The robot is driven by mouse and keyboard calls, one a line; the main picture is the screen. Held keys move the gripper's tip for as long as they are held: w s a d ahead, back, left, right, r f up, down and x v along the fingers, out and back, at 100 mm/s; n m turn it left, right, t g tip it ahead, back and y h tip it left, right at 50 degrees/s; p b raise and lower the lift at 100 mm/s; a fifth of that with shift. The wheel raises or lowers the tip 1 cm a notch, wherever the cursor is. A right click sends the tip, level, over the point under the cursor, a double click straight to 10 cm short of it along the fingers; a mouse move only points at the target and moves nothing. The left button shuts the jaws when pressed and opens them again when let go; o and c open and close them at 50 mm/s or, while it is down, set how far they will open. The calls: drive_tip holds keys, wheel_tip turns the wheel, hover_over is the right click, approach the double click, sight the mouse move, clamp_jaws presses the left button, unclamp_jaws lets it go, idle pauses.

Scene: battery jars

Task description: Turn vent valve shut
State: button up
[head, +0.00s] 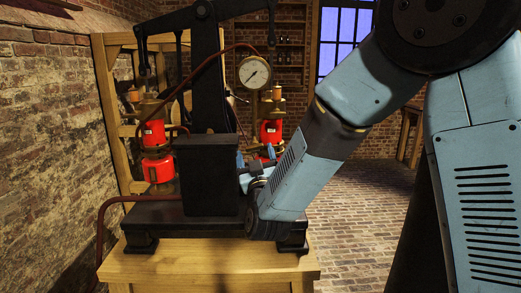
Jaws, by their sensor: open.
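My gripper (256,158) is partly in view beyond my bent wrist, low in front of the right red cylinder. Its two small blue tips stand apart, one on each side, so it looks open. The black block and my own wrist hide part of it. The right red cylinder (271,131) has brass fittings and stands behind my gripper. I cannot make out a vent valve handle for certain, nor whether my gripper touches anything.
A black block (207,176) and a black base (175,210) stand on a wooden table (210,262). A left red cylinder (155,150) and a dark red pipe (103,225) are at the left. Black linkage (205,60) rises overhead. Brick floor (350,230) is open at right.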

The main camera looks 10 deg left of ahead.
drive_tip(key=shift+x, duration=0.8)
